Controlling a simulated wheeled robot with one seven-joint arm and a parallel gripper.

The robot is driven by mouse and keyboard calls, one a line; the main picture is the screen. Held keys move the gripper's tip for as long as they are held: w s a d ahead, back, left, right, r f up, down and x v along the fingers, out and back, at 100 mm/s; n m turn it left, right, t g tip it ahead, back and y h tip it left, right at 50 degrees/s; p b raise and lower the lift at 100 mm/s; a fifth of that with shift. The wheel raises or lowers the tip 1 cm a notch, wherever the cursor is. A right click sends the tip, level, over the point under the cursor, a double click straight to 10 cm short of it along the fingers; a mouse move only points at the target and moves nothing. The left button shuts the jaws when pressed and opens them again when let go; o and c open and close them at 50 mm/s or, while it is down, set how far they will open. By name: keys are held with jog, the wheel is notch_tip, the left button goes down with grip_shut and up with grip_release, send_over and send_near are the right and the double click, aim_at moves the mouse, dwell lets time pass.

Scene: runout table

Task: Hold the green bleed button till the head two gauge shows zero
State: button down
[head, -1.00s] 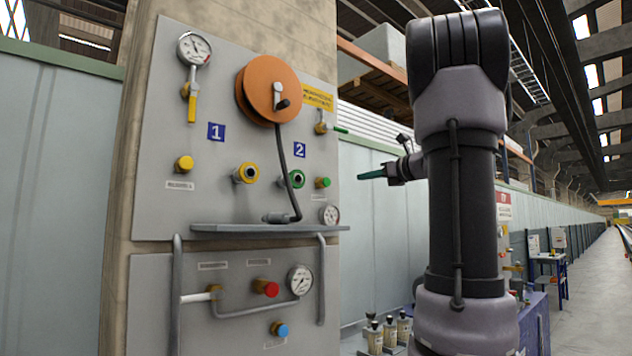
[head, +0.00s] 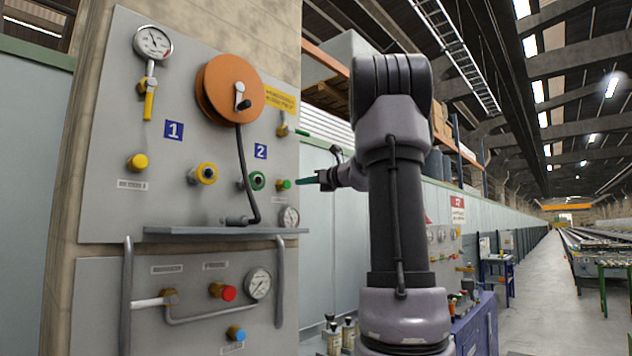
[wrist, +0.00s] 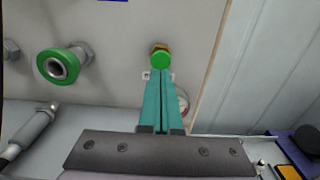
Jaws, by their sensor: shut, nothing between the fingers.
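The green bleed button (head: 284,184) sits on a brass fitting on the grey panel, below and right of the blue 2 plate (head: 261,152). It also shows in the wrist view (wrist: 160,61), straight ahead of my fingertips. My gripper (head: 298,182) is shut and empty, its teal fingers pointing at the button. The tips (wrist: 160,74) appear at or just short of it; I cannot tell whether they touch. A small gauge (head: 289,217) sits below the button. In the wrist view my fingers hide most of this gauge (wrist: 183,104). Its reading is too small to tell.
A green-ringed coupling (head: 256,181) is left of the button. A shelf (head: 200,233) juts out below, with a black hose from the orange reel (head: 230,88) ending there. A pale wall (head: 325,240) lies right of the panel.

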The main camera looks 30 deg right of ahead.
aim_at(288, 184)
jog(key=shift+x, duration=2.25)
